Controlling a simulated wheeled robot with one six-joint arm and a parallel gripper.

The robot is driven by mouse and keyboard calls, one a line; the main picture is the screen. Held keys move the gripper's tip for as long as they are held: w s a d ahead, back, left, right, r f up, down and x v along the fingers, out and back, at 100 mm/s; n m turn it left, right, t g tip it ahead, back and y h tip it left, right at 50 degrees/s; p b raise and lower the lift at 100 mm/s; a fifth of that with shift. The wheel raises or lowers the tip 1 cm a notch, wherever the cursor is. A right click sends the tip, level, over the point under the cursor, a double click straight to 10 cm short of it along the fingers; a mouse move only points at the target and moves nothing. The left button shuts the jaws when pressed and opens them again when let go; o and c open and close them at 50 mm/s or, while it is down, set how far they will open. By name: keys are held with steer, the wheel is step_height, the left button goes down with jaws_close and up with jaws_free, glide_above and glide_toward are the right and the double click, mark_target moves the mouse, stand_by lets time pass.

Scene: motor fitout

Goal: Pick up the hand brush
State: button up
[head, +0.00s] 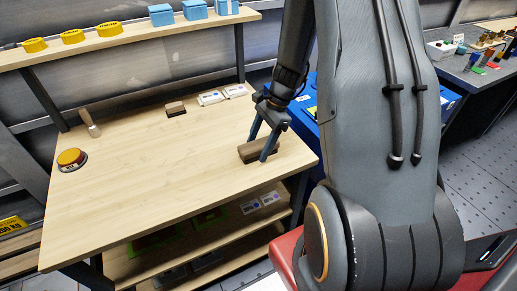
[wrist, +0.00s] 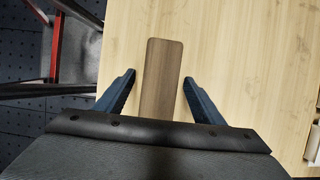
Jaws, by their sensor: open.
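The hand brush, seen as a long brown wooden block (wrist: 162,75), lies on the pale wooden workbench (head: 160,185) near its right edge. It also shows in the head view (head: 246,154), partly hidden by a finger. My gripper (wrist: 160,76) is open, with its two blue fingers on either side of the block. In the wrist view a gap shows between each finger and the wood. The head view shows my gripper (head: 257,148) reaching down around it. The brush's near end is hidden by my gripper, and its underside cannot be seen.
A wooden-handled tool (head: 91,124) and a round orange-topped button (head: 71,158) are at the bench's left. A small brown block (head: 175,109) and white cards (head: 211,98) lie at the back. A raised shelf (head: 125,39) holds yellow discs and blue boxes. The bench middle is clear.

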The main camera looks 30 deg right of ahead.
mark_target(259, 144)
steer(key=shift+f, duration=0.2)
stand_by(0.5)
steer(key=c, duration=1.2)
steer(key=shift+r, duration=0.1)
step_height(259, 144, up, 10)
steer(key=shift+r+b, duration=0.15)
steer(key=shift+b, duration=0.7)
